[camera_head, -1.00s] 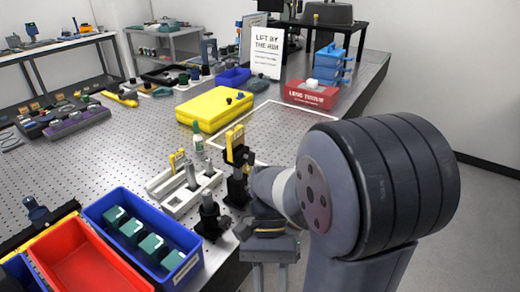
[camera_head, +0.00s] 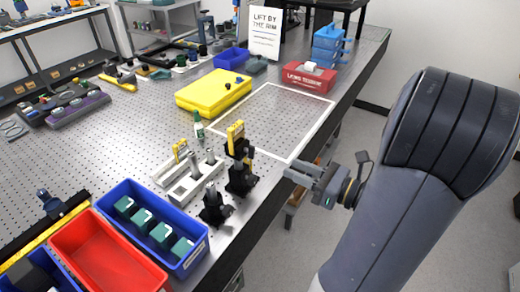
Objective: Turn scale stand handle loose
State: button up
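A black stand (camera_head: 238,178) with an upright yellow scale (camera_head: 236,138) on top stands near the table's right edge. A second yellow scale (camera_head: 181,150) stands on the pale slotted fixture (camera_head: 182,190) to its left. A small black post on a round base (camera_head: 214,207) stands in front. I cannot make out which small part is the handle. My gripper (camera_head: 290,172) points left, just right of the black stand and apart from it. It appears empty; its finger gap is not clear at this angle.
A blue bin (camera_head: 127,188) with several green-topped blocks and a red bin (camera_head: 82,240) stand at front left. A yellow case (camera_head: 213,92), a small green-and-white bottle (camera_head: 199,127) and a white-outlined clear area (camera_head: 285,115) lie farther back. The table edge runs beside my gripper.

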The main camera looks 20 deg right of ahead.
aim_at(254, 152)
jog(key=shift+p+x, duration=0.75)
jog(key=shift+x, duration=4.65)
jog(key=shift+c, duration=0.2)
grip_shut()
